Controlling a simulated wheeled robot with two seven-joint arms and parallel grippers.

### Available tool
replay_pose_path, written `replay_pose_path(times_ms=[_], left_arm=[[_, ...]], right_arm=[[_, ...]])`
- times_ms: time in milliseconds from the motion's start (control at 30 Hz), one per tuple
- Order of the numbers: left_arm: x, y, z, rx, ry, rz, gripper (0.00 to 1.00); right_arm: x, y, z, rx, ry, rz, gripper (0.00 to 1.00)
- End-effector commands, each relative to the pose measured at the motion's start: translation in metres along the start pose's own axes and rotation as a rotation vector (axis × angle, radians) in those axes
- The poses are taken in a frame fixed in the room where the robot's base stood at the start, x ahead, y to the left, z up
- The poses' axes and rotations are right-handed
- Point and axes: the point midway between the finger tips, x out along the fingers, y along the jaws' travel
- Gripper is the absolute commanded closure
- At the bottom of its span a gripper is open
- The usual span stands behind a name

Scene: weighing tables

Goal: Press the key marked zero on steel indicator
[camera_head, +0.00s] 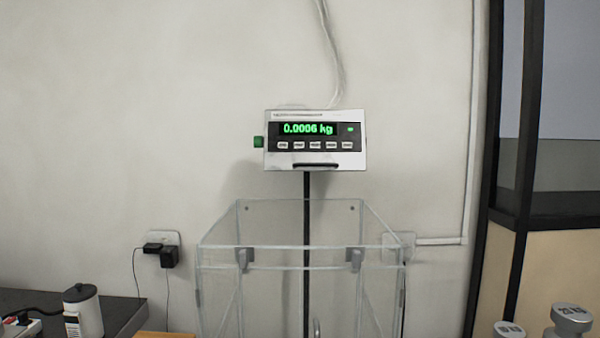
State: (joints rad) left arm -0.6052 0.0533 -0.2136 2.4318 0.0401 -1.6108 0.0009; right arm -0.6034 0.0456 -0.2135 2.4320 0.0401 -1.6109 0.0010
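The steel indicator (316,162) is a white-grey box on a thin black post, at the upper middle of the head view. Its green display (308,129) reads 0.0006 kg, with a small green light to the right. Below the display is a row of several pale keys. The key labels are too small to read, so I cannot tell which key is marked zero. A green part sticks out at the box's left side. Neither of my grippers is in view.
A clear open-topped glass enclosure (300,268) stands below and in front of the indicator. Metal weights (571,318) stand at lower right. The space directly before the keys looks clear.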

Motion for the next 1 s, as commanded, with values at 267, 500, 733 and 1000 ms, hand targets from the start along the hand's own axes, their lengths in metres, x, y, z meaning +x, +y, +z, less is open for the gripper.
replay_pose_path(times_ms=[267,500,733,1000], left_arm=[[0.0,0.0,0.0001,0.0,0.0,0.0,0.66],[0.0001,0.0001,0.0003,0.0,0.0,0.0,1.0],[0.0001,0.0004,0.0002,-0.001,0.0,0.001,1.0],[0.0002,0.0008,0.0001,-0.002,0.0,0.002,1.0]], right_arm=[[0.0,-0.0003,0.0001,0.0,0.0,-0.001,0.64],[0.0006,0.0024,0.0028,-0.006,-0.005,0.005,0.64],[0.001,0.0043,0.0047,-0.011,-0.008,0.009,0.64],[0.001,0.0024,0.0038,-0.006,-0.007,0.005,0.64]])
